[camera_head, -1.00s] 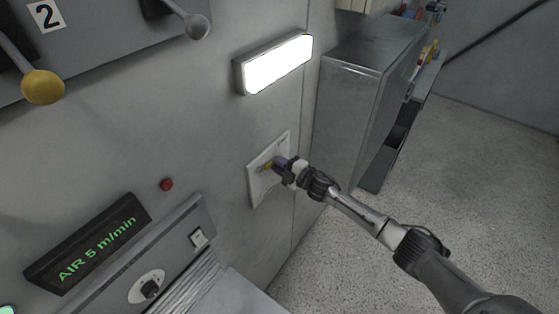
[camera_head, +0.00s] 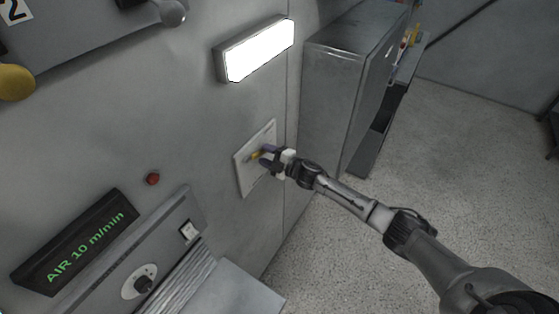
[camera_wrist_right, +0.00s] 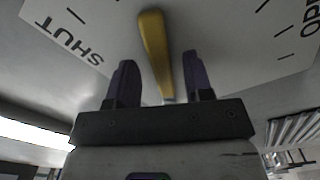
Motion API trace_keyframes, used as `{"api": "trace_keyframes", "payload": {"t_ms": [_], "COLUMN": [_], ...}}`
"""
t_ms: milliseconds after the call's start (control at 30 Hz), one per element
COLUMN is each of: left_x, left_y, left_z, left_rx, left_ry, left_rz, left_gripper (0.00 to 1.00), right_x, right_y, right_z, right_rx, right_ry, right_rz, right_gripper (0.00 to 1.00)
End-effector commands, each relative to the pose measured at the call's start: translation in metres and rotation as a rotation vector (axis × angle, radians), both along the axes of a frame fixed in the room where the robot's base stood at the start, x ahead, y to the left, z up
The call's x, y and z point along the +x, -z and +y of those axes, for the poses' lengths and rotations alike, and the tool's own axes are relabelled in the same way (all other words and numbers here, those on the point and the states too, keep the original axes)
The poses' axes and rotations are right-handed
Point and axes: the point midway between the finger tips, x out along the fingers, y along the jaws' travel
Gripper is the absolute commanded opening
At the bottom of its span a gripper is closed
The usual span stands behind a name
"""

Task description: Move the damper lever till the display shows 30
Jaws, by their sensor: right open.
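The damper lever (camera_head: 256,154) is a yellow handle on a white wall plate (camera_head: 246,180), at the middle of the head view. In the right wrist view the lever (camera_wrist_right: 153,40) stands between the two dark fingers of my right gripper (camera_wrist_right: 159,63). A gap shows on each side of it, and the gripper is open. The plate (camera_wrist_right: 235,38) is marked SHUT at the left and OPEN, partly cut off, at the right. In the head view my right gripper (camera_head: 268,157) is at the plate and partly covers it. The display (camera_head: 75,240) reads AIR 10 m/min in green.
A lit lamp (camera_head: 256,50) is on the wall above the plate. A grey metal cabinet (camera_head: 335,90) stands just right of the plate.

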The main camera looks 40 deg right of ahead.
Motion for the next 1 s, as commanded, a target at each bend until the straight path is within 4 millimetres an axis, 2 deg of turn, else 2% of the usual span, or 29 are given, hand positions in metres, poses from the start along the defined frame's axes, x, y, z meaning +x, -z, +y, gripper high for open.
{"api": "trace_keyframes", "payload": {"t_ms": [600, 800, 1000], "left_x": [0.0, 0.0, 0.0], "left_y": [0.015, 0.018, 0.019], "left_z": [0.004, 0.004, 0.003], "left_rx": [0.014, 0.014, 0.011], "left_ry": [0.009, 0.009, 0.007], "left_rz": [0.0, 0.0, -0.001], "left_gripper": [0.0, 0.0, 0.0], "right_x": [-0.099, -0.118, -0.128], "right_y": [0.003, 0.002, 0.001], "right_z": [-0.027, -0.032, -0.035], "right_rx": [-0.001, 0.0, 0.0], "right_ry": [-0.001, 0.0, -0.001], "right_rz": [0.004, 0.002, 0.002], "right_gripper": [0.47, 0.47, 0.47]}}
